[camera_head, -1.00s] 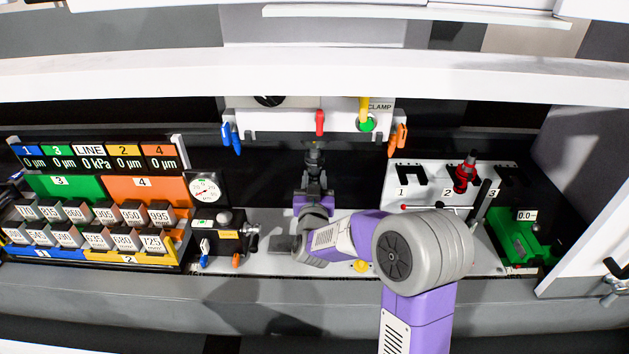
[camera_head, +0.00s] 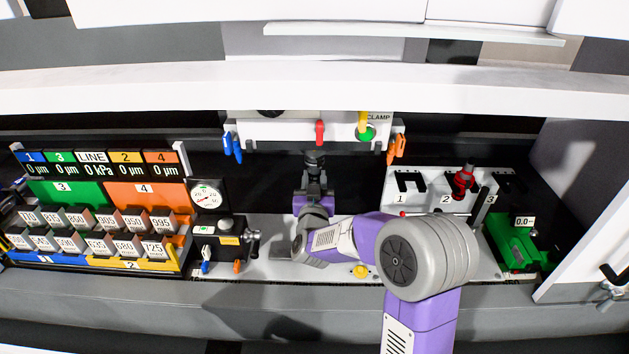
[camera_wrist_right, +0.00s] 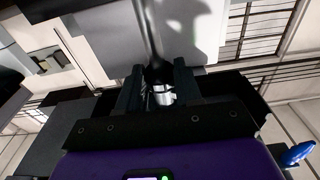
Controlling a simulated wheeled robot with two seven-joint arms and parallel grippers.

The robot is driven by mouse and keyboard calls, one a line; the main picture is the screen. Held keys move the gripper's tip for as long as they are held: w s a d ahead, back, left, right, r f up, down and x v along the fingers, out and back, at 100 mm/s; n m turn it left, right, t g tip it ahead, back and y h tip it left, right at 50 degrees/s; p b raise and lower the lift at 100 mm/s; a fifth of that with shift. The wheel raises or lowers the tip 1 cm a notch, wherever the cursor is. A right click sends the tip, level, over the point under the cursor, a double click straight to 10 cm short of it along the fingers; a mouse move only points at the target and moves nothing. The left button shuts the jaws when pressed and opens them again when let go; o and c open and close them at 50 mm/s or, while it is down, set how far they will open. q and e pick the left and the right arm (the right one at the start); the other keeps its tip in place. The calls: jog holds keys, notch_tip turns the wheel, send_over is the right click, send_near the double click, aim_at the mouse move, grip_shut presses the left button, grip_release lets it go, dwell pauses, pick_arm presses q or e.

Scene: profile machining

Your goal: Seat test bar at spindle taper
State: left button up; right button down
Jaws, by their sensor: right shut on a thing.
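My right gripper (camera_head: 314,187) is upright below the white spindle housing (camera_head: 285,129), in the middle of the head view. It is shut on the test bar, whose dark upper part (camera_head: 314,159) shows just under the housing's lower edge. In the right wrist view, the fingers (camera_wrist_right: 158,88) close around a silver and black part of the test bar (camera_wrist_right: 161,97). A thin dark shaft runs up from there. The taper is hidden, and I cannot tell whether the bar touches it. My left gripper is not in view.
A red lever (camera_head: 320,131) and green clamp button (camera_head: 366,132) are on the housing. A white rack (camera_head: 425,188) with a red holder (camera_head: 463,182) stands right, beside a green fixture (camera_head: 513,243). A dial gauge (camera_head: 207,196) and block rack (camera_head: 140,195) stand left.

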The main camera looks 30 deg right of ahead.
jog(key=shift+r+p, duration=0.6)
jog(key=shift+r, duration=0.5)
jog(key=c, duration=0.7)
grip_release()
jog(key=shift+f, duration=0.15)
jog(key=shift+f, duration=0.1)
jog(key=shift+s, duration=0.15)
jog(key=v, duration=0.7)
jog(key=shift+s+a+b, duration=0.1)
jog(key=shift+a+b, duration=0.05)
jog(key=shift+b, duration=0.2)
